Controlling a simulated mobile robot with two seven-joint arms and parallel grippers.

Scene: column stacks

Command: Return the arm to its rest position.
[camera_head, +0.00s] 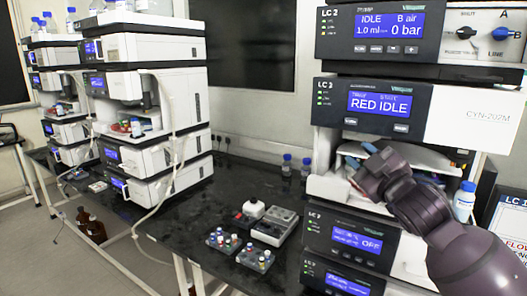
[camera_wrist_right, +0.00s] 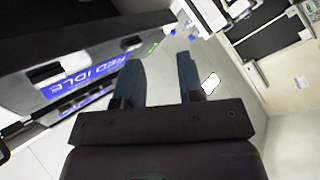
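My right arm (camera_head: 425,210) reaches in from the lower right of the head view, in front of the LC 2 column stack. My right gripper (camera_head: 358,157) is at the stack's open bay, just below the module (camera_head: 372,104) that reads "RED IDLE". In the right wrist view the two blue-grey fingers of the gripper (camera_wrist_right: 158,77) stand apart with nothing between them. The "RED IDLE" module (camera_wrist_right: 85,60) lies to their left. In the head view I cannot tell whether the gripper touches the bay. My left gripper does not show.
A blue-capped bottle (camera_head: 464,201) stands close beside my right arm. Small trays of vials (camera_head: 223,240) and a small grey device (camera_head: 274,226) are on the black bench (camera_head: 180,238). Another stack (camera_head: 150,120) is at left.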

